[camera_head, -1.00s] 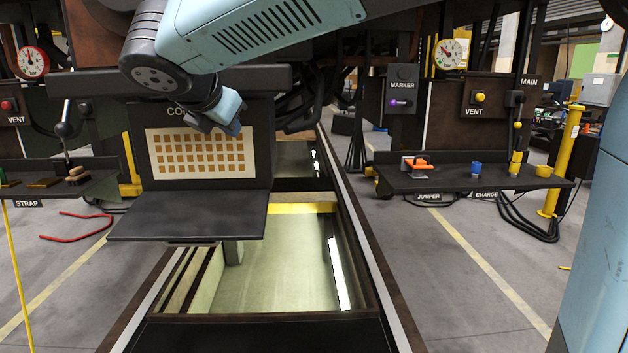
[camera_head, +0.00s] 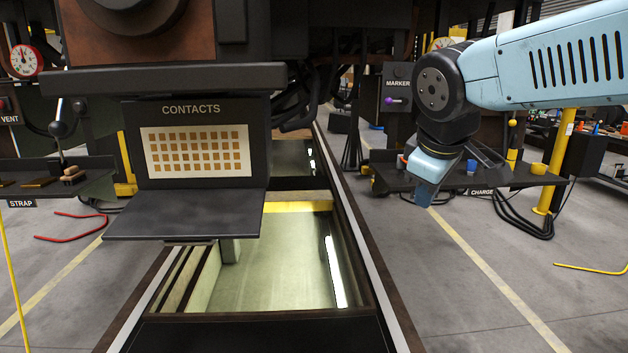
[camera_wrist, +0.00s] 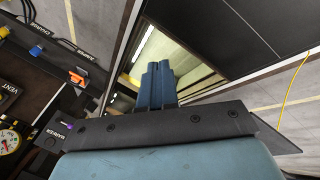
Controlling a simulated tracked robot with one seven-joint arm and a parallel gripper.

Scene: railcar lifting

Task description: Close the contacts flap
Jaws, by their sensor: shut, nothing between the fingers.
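The contacts flap (camera_head: 186,214) hangs open as a flat dark panel below the contacts box, standing out toward me. Above it the box, labelled CONTACTS (camera_head: 190,109), shows a cream board (camera_head: 198,151) with rows of copper-coloured squares. My gripper (camera_head: 424,196) is to the right of the flap, clear of it and pointing down, in front of the right-hand shelf. In the wrist view its blue fingers (camera_wrist: 158,76) are together with nothing between them.
An inspection pit (camera_head: 285,270) with a yellow edge lies below the flap. The right shelf (camera_head: 520,176) holds a blue and a yellow cup, partly behind my arm. A left shelf (camera_head: 60,178) carries a lever and small blocks. Open floor lies at the right (camera_head: 500,270).

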